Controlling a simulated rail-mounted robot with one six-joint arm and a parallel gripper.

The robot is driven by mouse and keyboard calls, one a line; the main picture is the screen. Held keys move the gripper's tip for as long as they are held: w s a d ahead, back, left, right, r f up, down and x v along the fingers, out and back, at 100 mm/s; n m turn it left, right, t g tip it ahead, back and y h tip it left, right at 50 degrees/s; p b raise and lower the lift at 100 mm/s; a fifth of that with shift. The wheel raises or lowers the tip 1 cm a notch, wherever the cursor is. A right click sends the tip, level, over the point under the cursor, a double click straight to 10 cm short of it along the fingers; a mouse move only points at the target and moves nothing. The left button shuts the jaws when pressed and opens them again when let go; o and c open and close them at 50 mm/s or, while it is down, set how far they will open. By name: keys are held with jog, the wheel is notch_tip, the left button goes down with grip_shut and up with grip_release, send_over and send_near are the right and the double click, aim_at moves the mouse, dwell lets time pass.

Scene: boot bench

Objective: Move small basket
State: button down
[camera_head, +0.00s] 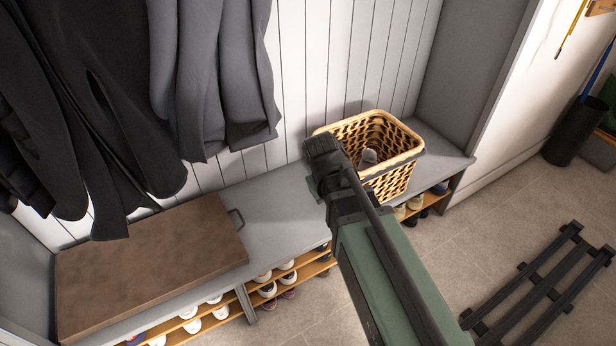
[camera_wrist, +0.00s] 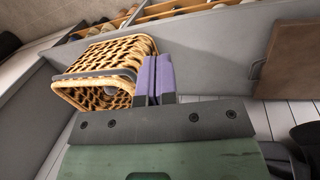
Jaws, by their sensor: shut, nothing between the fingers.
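The small basket (camera_head: 393,181) is a tan woven basket with a pale rim, standing upright on the right part of the grey bench. A grey item (camera_head: 369,157) lies inside it. In the wrist view the basket (camera_wrist: 88,62) appears left of the fingers, tilted by the camera angle. My gripper (camera_wrist: 157,78) has its two purple fingers together with nothing between them. They are right beside the basket's wall; I cannot tell whether they touch it. In the head view my dark wrist (camera_head: 322,148) is at the basket's left side and hides the fingertips and part of that side.
A brown box or board (camera_head: 150,262) lies on the bench's left part. Dark coats (camera_head: 90,100) hang above it. Shoes fill the shelves (camera_head: 240,300) below. A black slatted rack (camera_head: 540,290) is on the floor at right. Bare bench (camera_head: 265,215) lies between box and basket.

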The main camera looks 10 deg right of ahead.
jog(key=w+a+f+n+t+h+b, duration=0.1)
jog(key=w+a+f+n+h+b, duration=0.1)
jog(key=w+f+b, duration=0.3)
jog(key=w+a+f+n+h+b, duration=0.1)
jog(key=w+f+n+h+b, duration=0.15)
jog(key=f+b, duration=0.45)
jog(key=w+a+f+n+t+h+b, duration=0.2)
jog(key=w+a+n+h+b, duration=0.1)
jog(key=w+n+b, duration=0.3)
jog(key=w+a+f+n+t+h+b, duration=0.2)
jog(key=w+a+n+h+b, duration=0.2)
jog(key=w+b, duration=0.35)
notch_tip(320, 180, up, 5)
jog(key=w+a+n+t+h, duration=0.1)
jog(key=a+n+t+h, duration=0.15)
jog(key=n, duration=0.25)
jog(key=w+d, duration=0.2)
jog(key=d, duration=0.5)
jog(key=w+d+g, duration=0.1)
jog(key=w+d, duration=0.2)
jog(key=d, duration=0.4)
jog(key=shift+w+r+p, duration=0.25)
jog(key=shift+p, duration=0.1)
